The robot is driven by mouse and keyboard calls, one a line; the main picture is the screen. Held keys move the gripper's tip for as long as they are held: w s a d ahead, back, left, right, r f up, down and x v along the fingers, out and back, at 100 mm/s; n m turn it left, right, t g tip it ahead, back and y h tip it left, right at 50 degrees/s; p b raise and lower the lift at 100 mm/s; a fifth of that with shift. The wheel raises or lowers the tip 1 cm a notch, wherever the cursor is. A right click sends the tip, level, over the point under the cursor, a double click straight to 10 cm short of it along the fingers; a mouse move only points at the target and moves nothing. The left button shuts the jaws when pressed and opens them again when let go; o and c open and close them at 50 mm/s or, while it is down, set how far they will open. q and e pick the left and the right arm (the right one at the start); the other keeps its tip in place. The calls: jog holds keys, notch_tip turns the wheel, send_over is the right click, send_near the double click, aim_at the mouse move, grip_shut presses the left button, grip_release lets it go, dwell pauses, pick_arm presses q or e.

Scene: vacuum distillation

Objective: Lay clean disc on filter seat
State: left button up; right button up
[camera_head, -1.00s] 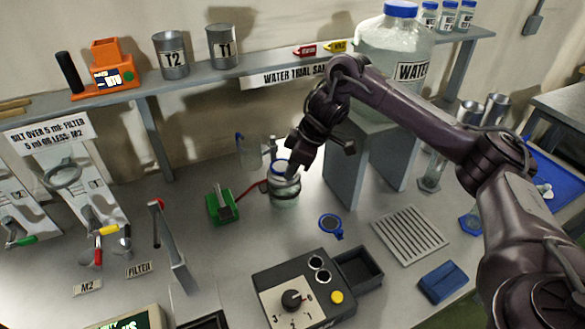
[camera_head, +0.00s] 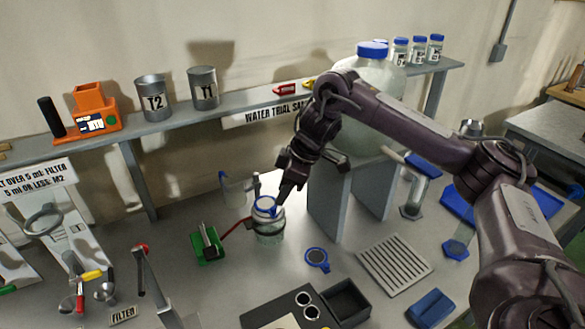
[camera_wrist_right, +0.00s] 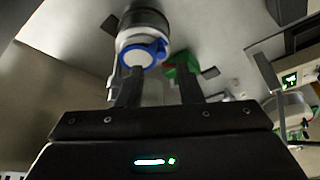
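A glass jar (camera_head: 269,234) stands on the bench with a metal collar and a blue ring (camera_head: 265,205) on its top, likely the filter seat. In the wrist view the blue ring (camera_wrist_right: 145,50) has a pale round middle and a small tab. I cannot tell whether that pale part is the clean disc. My right gripper (camera_head: 282,196) is at the upper right of the jar top. In the wrist view its fingers (camera_wrist_right: 158,86) are apart with nothing clearly between them, and the left fingertip overlaps the ring's edge. My left gripper is not in view.
A green holder (camera_head: 208,249) stands left of the jar. A blue ring with a tab (camera_head: 317,257) lies on the bench to the right, near a slotted tray (camera_head: 394,264). A grey stand (camera_head: 329,201) under the big water bottle (camera_head: 372,105) is close to my right arm.

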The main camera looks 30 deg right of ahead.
jog(key=p+v, duration=0.2)
jog(key=v, duration=0.4)
jog(key=shift+r, duration=0.3)
jog(key=shift+s+f, duration=0.1)
jog(key=shift+s, duration=0.05)
